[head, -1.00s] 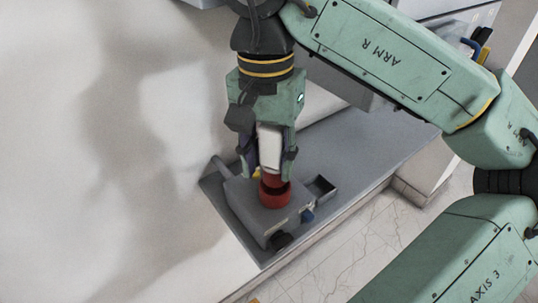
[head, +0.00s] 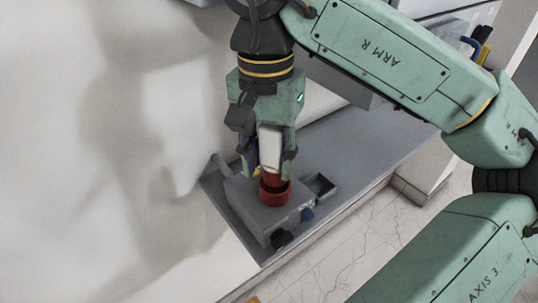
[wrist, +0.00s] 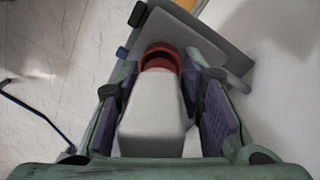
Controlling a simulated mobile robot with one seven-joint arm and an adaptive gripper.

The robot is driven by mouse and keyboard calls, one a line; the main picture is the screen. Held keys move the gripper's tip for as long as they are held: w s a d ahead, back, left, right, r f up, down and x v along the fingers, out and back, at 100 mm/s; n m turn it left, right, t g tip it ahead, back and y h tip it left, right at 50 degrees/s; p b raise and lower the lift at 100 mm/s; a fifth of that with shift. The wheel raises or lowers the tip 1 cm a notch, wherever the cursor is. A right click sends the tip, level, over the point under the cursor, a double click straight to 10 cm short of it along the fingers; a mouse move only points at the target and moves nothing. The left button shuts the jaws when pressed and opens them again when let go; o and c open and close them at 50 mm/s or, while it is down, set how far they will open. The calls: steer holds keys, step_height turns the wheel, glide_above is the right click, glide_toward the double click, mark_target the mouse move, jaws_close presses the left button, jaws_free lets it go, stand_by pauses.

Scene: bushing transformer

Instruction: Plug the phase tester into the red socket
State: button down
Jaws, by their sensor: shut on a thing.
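The phase tester (head: 270,146) has a white body and a red lower end. My gripper (head: 269,166) is shut on its body and holds it roughly upright. The red socket (head: 276,198) is a round open cup on top of a grey box. The tester's red end is at the socket's mouth; I cannot tell how deep it sits. In the wrist view the tester (wrist: 152,122) lies between the two purple finger pads of my gripper (wrist: 163,108). The socket's rim (wrist: 160,51) and dark opening show just beyond it, and the tester's end is hidden.
The grey box (head: 252,214) stands on a grey shelf (head: 362,134) beside a pale wall. The shelf is clear toward the back right.

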mark_target(267, 125)
steer(key=shift+f+b, duration=1.45)
steer(key=shift+f, duration=0.6)
steer(key=c, duration=1)
jaws_free()
steer(key=shift+r, duration=0.1)
steer(key=r, duration=0.7)
steer(key=shift+w+a+r, duration=0.1)
steer(key=shift+w+r, duration=0.1)
